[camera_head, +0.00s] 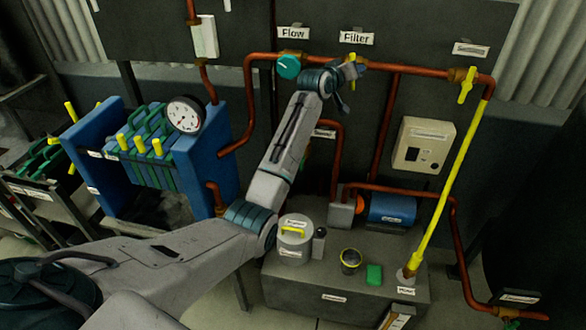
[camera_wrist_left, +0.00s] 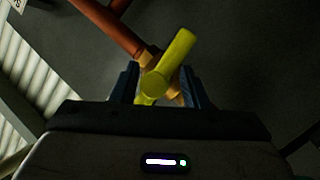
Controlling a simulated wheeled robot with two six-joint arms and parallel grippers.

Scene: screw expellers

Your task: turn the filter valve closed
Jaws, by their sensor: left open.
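The filter valve is a yellow handle (camera_head: 361,66) on a copper pipe, just below the "Filter" label (camera_head: 357,38) in the head view. My left gripper (camera_head: 350,75) is at this valve and partly covers it. In the left wrist view the yellow handle (camera_wrist_left: 167,68) lies slantwise between the two dark fingers of my left gripper (camera_wrist_left: 160,88), which are open on either side of it. I cannot tell whether either finger touches the handle. The handle's lower end is close to the gripper body. My right gripper is not in view.
A teal flow knob (camera_head: 288,66) is on the pipe just left of my gripper. Another yellow valve (camera_head: 467,85) is at the right. A blue filter press (camera_head: 190,160) stands at left. A grey bench (camera_head: 340,275) below carries a canister (camera_head: 294,240) and small items.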

